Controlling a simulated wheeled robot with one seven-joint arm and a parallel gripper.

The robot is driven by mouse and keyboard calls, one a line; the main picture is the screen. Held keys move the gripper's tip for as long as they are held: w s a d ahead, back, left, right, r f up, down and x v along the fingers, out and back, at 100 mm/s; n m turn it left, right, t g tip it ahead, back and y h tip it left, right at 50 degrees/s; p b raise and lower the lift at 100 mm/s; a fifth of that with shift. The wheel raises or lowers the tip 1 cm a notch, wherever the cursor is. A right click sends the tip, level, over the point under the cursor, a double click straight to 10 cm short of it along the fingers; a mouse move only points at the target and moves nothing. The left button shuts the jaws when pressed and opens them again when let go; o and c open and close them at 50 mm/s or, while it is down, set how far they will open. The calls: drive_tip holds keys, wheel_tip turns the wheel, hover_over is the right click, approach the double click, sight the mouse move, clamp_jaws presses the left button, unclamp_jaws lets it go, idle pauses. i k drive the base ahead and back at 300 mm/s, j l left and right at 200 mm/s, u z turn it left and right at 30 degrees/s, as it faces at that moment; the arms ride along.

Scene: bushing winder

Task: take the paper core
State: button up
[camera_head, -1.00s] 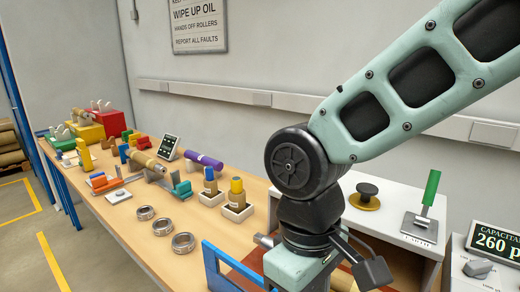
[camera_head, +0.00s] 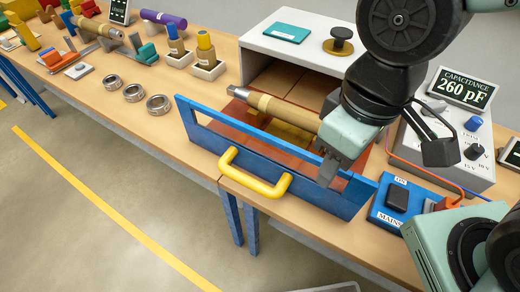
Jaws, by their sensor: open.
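A brown paper core (camera_head: 283,110) with grey metal ends lies slantwise behind the blue front frame (camera_head: 275,155) with its yellow handle (camera_head: 254,174). My gripper (camera_head: 328,178) points down by the core's right end, at the frame's top rail. It is open, but its fingers overlap in this view and the gap between them cannot be seen. The core's right end is hidden behind my gripper, so I cannot tell whether they touch. A similar brown roll (camera_head: 97,27) sits in a holder at the back left.
A white open-fronted box (camera_head: 312,40) stands behind the core, with a black-knobbed brass piece (camera_head: 338,42) on top. Right are a capacitance meter (camera_head: 463,88) and a blue mains switch (camera_head: 397,203). Several metal rings (camera_head: 133,92) lie left on the bench.

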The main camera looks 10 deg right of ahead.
sight(300, 118)
drive_tip(key=j+z, duration=1.2)
drive_tip(key=j, duration=0.15)
